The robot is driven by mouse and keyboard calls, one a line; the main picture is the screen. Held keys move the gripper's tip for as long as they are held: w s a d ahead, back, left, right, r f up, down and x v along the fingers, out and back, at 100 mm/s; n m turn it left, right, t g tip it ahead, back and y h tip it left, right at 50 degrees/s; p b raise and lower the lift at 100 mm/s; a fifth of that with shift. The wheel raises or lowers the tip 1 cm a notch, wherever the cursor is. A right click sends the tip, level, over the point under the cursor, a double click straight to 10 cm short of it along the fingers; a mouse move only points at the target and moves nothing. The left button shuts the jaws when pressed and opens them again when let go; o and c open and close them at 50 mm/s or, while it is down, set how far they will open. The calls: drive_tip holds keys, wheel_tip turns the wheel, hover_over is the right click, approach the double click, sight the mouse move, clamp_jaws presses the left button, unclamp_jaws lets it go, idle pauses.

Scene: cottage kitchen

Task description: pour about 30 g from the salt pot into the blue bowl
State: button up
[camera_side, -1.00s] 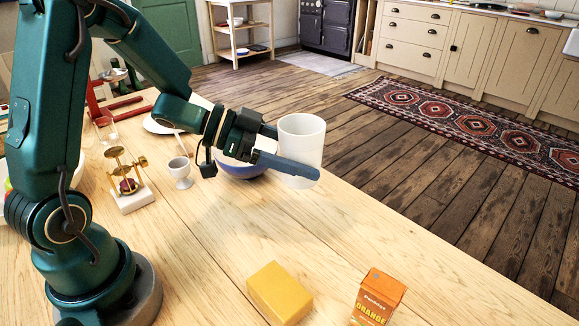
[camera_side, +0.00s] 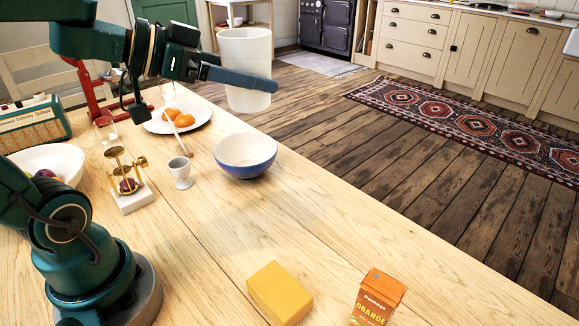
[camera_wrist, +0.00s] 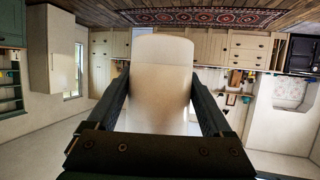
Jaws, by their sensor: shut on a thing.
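My gripper (camera_side: 238,76) is shut on the white salt pot (camera_side: 246,50) and holds it high above the table, upright or nearly so. In the wrist view the salt pot (camera_wrist: 160,75) stands between the two fingers of my gripper (camera_wrist: 160,90). Its contents cannot be seen. The blue bowl (camera_side: 246,170), white inside and blue outside, stands on the table below the pot, apart from it. I cannot make out anything in the bowl.
Near the bowl stand a grey egg cup (camera_side: 180,172), a brass device on a white base (camera_side: 133,200) and a plate (camera_side: 158,127) with oranges. A yellow block (camera_side: 279,293) and an orange juice carton (camera_side: 377,298) stand at the front. The middle table is clear.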

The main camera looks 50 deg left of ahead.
drive_tip(key=a+f+n+g+y, duration=0.1)
drive_tip(key=a+f+n+y, duration=0.2)
drive_tip(key=a, duration=0.5)
drive_tip(key=a+f+n+g+y, duration=0.1)
drive_tip(key=a+f+n+y, duration=0.3)
drive_tip(key=a, duration=0.5)
drive_tip(key=a+f+n+g+y, duration=0.1)
drive_tip(key=a+f+n+y, duration=0.2)
drive_tip(key=a+n+y, duration=0.2)
drive_tip(key=a+y, duration=0.1)
drive_tip(key=a, duration=0.2)
drive_tip(key=shift+a+f+n+g+y, duration=0.15)
drive_tip(key=shift+f+n+g+y, duration=0.15)
drive_tip(key=shift+f+g+y, duration=0.1)
